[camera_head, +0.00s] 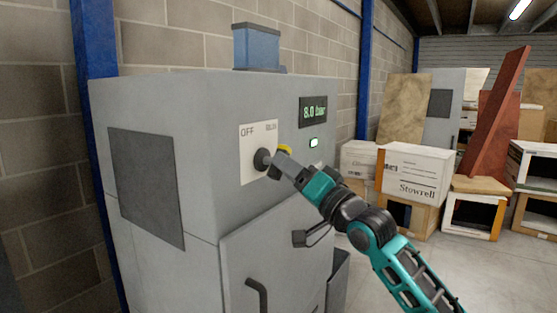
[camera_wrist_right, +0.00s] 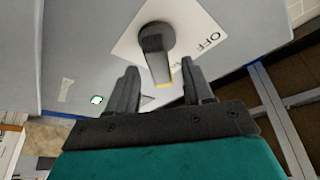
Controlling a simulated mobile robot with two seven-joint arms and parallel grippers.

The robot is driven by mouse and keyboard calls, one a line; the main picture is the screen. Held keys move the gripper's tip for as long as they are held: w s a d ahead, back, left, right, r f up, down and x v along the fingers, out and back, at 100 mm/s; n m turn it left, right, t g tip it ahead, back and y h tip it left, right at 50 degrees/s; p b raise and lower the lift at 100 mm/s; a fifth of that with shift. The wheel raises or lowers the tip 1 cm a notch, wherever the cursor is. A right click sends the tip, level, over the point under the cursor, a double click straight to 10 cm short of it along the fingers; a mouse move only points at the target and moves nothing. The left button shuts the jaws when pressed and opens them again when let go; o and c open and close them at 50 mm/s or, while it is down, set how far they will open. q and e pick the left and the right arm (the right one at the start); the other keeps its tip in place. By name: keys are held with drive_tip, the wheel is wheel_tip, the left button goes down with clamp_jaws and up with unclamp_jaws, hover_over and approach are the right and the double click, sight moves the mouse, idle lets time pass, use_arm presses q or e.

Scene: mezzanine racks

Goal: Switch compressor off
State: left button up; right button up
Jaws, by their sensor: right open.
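The compressor (camera_head: 225,100) is a large grey cabinet against the block wall. On its front a white plate (camera_head: 246,165) carries the word OFF at left and a second label at right, largely too small to read. A dark rotary switch knob (camera_head: 262,159) sits on the plate; in the right wrist view the knob (camera_wrist_right: 155,45) has a yellow end. My right gripper (camera_wrist_right: 160,85) is open, its fingers on either side of the knob's yellow end; I cannot tell whether they touch it. A display (camera_head: 313,112) reads 8.0 bar, above a lit green lamp (camera_head: 314,142). My left gripper is out of view.
A door handle (camera_head: 257,295) juts from the lower cabinet front. White cartons (camera_head: 415,175) and open wooden crates (camera_head: 473,215) stand to the right, with a leaning red board (camera_head: 500,115). Grey floor (camera_head: 485,270) is clear in front of them.

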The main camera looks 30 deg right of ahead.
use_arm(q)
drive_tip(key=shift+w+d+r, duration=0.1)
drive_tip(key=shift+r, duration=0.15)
use_arm(e)
drive_tip(key=shift+x, duration=1.95)
drive_tip(key=shift+c, duration=0.5)
clamp_jaws()
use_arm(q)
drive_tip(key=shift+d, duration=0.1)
